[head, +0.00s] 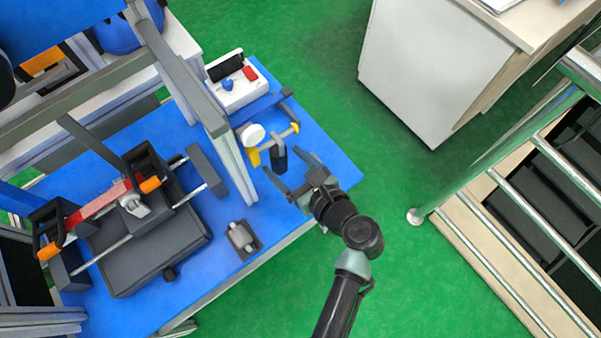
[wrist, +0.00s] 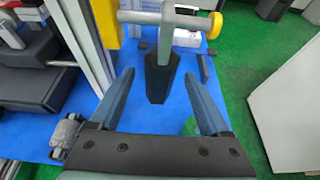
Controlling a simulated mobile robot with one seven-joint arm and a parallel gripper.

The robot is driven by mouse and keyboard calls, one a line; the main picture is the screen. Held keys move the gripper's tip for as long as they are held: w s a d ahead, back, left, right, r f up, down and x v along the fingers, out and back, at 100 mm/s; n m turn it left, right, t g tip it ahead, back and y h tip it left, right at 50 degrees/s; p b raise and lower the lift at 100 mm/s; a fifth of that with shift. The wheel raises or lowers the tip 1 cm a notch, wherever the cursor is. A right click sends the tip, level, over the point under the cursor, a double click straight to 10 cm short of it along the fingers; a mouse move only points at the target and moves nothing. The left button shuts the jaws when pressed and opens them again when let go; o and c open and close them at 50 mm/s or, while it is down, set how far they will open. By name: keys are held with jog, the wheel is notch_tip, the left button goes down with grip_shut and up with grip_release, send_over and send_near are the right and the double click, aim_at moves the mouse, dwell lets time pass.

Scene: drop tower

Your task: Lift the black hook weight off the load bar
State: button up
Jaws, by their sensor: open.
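The black hook weight (head: 279,160) hangs from the grey load bar (head: 272,140), which has yellow ends. In the wrist view the weight (wrist: 161,80) hangs upright below the load bar (wrist: 145,17), in the middle of the picture. My gripper (head: 292,171) is open at the front right of the weight. In the wrist view the fingers of my gripper (wrist: 158,75) show to the left and right of the weight, with gaps on both sides. I cannot tell whether the weight is fully between the fingertips.
A grey upright frame (head: 237,170) stands close left of the bar. A white control box (head: 238,95) with a blue knob is behind. A small dark tray (head: 243,240) holding a metal part lies on the blue table (head: 205,275). Metal railings (head: 500,135) stand at the right.

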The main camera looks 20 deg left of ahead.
aim_at(271, 149)
jog(key=b+x, duration=0.1)
jog(key=x, duration=0.5)
jog(key=shift+w+a+f, duration=0.1)
jog(key=shift+w+a, duration=0.1)
grip_shut()
dwell(1.1)
jog(key=c, duration=0.7)
grip_release()
grip_shut()
